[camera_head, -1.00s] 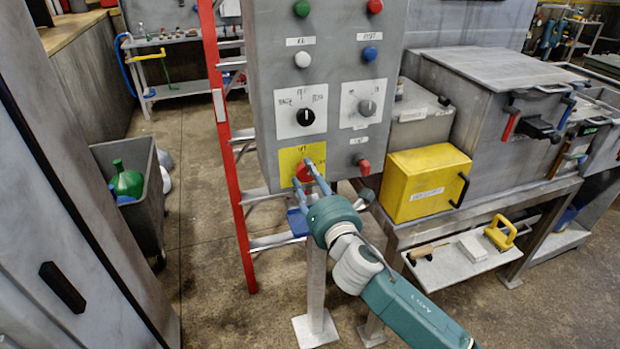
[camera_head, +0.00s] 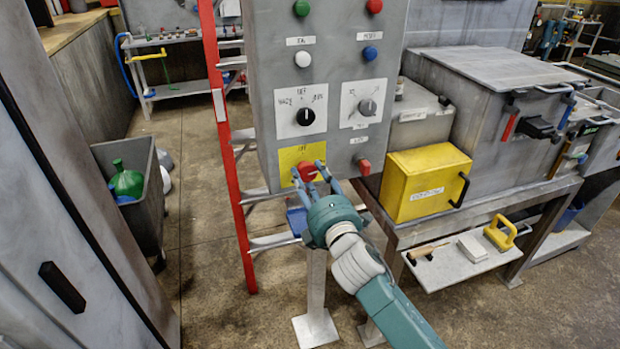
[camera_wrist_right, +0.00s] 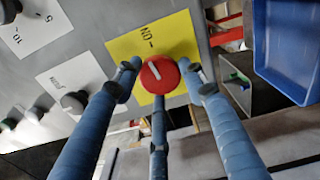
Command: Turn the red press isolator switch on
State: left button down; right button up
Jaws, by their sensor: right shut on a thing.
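The red isolator switch (camera_head: 306,171) is a round knob on a yellow plate (camera_head: 288,156) at the lower left of the grey control panel (camera_head: 262,100). In the right wrist view the red knob (camera_wrist_right: 160,75) carries a pale mark slanting up to the left, and the yellow plate (camera_wrist_right: 126,46) has lettering above it. My right gripper (camera_head: 308,176) is shut on the knob, with blue fingers on both sides of it and a third finger below. The fingers hide part of the knob's rim. My left gripper is not in view.
Another red knob (camera_head: 363,166) and two selector dials (camera_head: 306,116) (camera_head: 367,107) are close by on the panel. A red ladder (camera_head: 222,130) stands left of it. A yellow box (camera_head: 424,186) stands on the bench at right. A blue tray (camera_wrist_right: 288,45) is beside the fingers.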

jog(key=shift+m, duration=0.7)
jog(key=o, duration=1.2)
jog(key=shift+s+d+f, duration=0.1)
jog(key=shift+s+d, duration=0.05)
jog(key=shift+s, duration=0.3)
jog(key=v, duration=1.1)
